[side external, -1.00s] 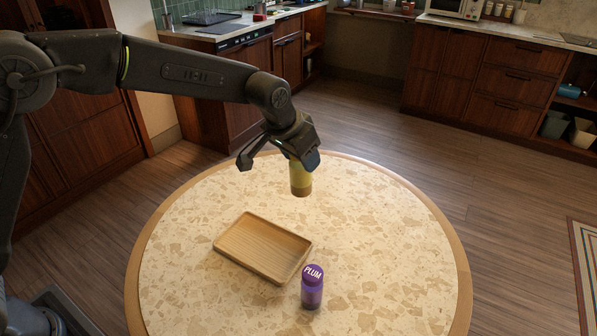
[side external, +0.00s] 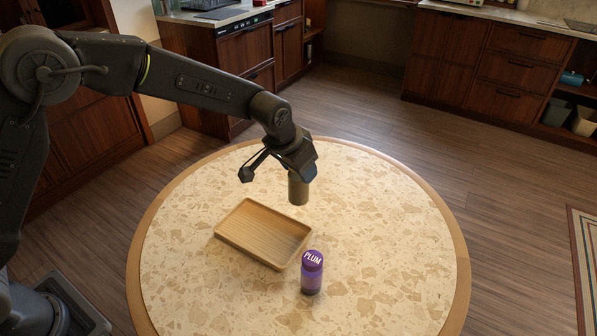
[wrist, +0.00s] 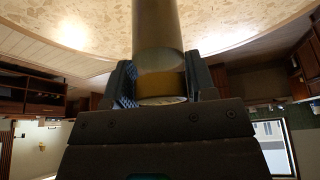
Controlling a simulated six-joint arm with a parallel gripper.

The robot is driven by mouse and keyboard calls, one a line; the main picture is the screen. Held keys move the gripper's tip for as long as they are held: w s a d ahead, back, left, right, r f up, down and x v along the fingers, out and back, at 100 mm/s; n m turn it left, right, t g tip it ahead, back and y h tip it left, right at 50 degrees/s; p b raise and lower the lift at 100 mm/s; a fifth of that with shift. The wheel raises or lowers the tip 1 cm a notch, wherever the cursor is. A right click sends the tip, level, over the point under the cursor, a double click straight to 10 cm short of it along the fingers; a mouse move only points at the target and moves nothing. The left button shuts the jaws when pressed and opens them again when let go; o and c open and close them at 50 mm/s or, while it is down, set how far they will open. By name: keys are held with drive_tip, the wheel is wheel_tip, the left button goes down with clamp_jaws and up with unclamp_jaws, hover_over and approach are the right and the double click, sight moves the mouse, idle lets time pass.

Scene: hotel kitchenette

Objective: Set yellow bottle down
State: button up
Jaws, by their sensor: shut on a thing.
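The yellow bottle (side external: 298,188), olive-toned in shadow, hangs upright below my gripper (side external: 297,168) in the side view. It is behind and just right of the tray's far right corner. The wrist view shows the bottle (wrist: 160,35) between the two fingers of my gripper (wrist: 163,83), which are shut on it. Its upper part is partly hidden by the gripper in the side view. I cannot tell whether its base touches the table.
A shallow wooden tray (side external: 262,234) lies empty on the round speckled table (side external: 375,240). A purple bottle marked PLUM (side external: 312,273) stands upright near the tray's right front corner. The table is clear on the right and at the back.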

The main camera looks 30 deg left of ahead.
drive_tip(key=s+a+f, duration=0.1)
drive_tip(key=s+a, duration=0.2)
drive_tip(key=a, duration=0.4)
drive_tip(key=s+a+f, duration=0.1)
drive_tip(key=s+a, duration=0.3)
drive_tip(key=a, duration=0.4)
drive_tip(key=w+d+f, duration=0.2)
drive_tip(key=d+f, duration=0.8)
drive_tip(key=f, duration=0.1)
drive_tip(key=shift+w+d, duration=0.3)
drive_tip(key=shift+f, duration=0.1)
drive_tip(key=o, duration=1)
